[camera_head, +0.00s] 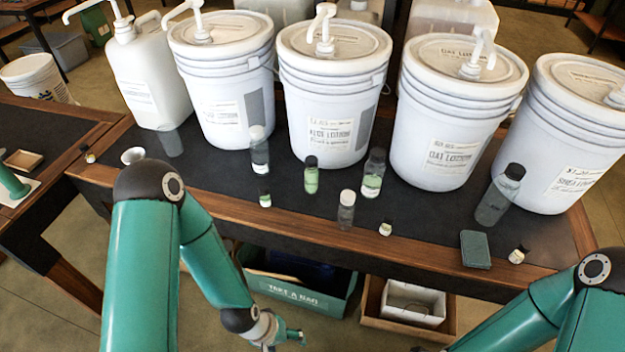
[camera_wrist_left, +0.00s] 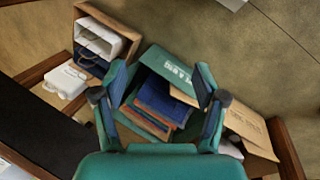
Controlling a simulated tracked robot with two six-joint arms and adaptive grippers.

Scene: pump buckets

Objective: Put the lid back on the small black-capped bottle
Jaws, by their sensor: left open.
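Several small bottles stand on the dark table top in the head view. A green bottle (camera_head: 311,178) and a taller bottle (camera_head: 374,176) both wear black caps. My left gripper (camera_head: 290,336) is low in front of the table edge, away from the bottles. In the left wrist view it is open and empty (camera_wrist_left: 160,76). My right gripper is out of view.
Large white pump buckets (camera_head: 333,95) line the back of the table (camera_head: 215,200). A grey black-capped bottle (camera_head: 493,202) and a dark green block (camera_head: 475,249) are at the right. Below are a green bin (camera_head: 300,292) and a box (camera_head: 412,302).

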